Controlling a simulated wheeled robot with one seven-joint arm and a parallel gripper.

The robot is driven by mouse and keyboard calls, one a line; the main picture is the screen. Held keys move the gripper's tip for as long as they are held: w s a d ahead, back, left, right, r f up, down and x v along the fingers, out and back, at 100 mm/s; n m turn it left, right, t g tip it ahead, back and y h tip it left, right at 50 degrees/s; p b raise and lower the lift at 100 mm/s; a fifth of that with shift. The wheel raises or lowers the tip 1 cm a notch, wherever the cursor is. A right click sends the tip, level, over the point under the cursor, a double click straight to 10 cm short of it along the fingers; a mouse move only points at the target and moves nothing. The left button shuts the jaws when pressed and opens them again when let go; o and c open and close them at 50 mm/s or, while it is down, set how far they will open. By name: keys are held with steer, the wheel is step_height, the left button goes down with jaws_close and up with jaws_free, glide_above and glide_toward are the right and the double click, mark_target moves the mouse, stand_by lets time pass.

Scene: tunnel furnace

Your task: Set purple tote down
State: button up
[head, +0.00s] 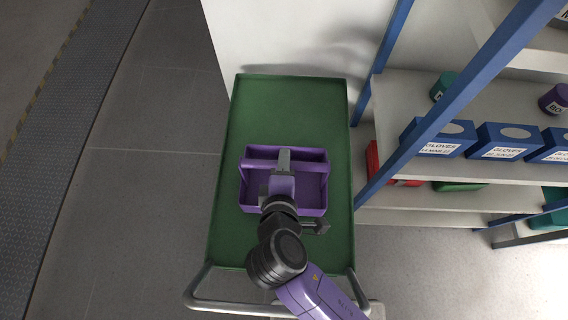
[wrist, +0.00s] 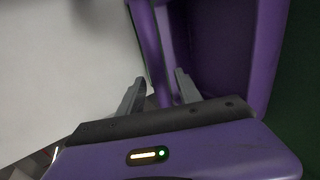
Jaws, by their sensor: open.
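The purple tote (head: 313,188) rests on the green top of a cart (head: 290,105), near its middle. It is an open box with a bar-like handle (head: 308,165) running across it. My gripper (head: 284,156) is over the tote, reaching in from the front, and hides part of its middle. In the wrist view my gripper's two grey fingers (wrist: 158,84) are spread apart, with a purple bar of the tote (wrist: 148,45) running up between and beyond them. The tote's wall (wrist: 266,50) fills the right side there. Whether a finger touches the bar I cannot tell.
A shelf rack with a blue frame (head: 384,150) stands close on the right, holding blue glove boxes (head: 440,138) and smaller containers. A white wall stands behind the cart. The cart's grey handle (head: 240,309) is at the near end. Open grey floor (head: 140,200) lies left.

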steer(key=shift+r, duration=0.1)
steer(key=v, duration=1.2)
steer(key=shift+b, duration=0.4)
